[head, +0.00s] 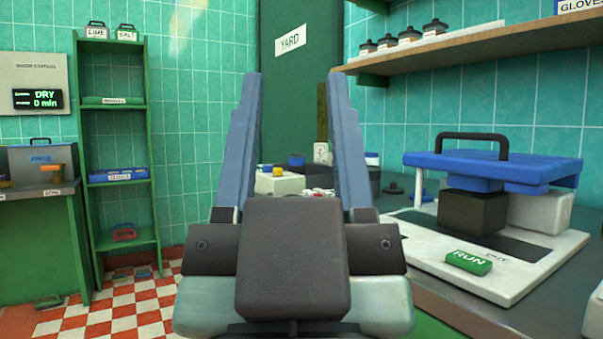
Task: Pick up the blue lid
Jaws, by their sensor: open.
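The blue lid (545,171) is a wide flat slab at the right with a black arched handle (472,136) on top. It sits above a dark block (472,213) and a pale block (540,211), over a white base plate (425,245). Whether it rests on both blocks cannot be told. My gripper (296,77) is in the middle of the view, with its two blue fingers wide apart and nothing between them. It is to the left of the lid and apart from it.
A green RUN button (468,262) is on the base plate's front. Small items, including a white box with a yellow knob (280,170), stand on the grey counter behind my fingers. A green rack (82,170) stands left beside checkered floor.

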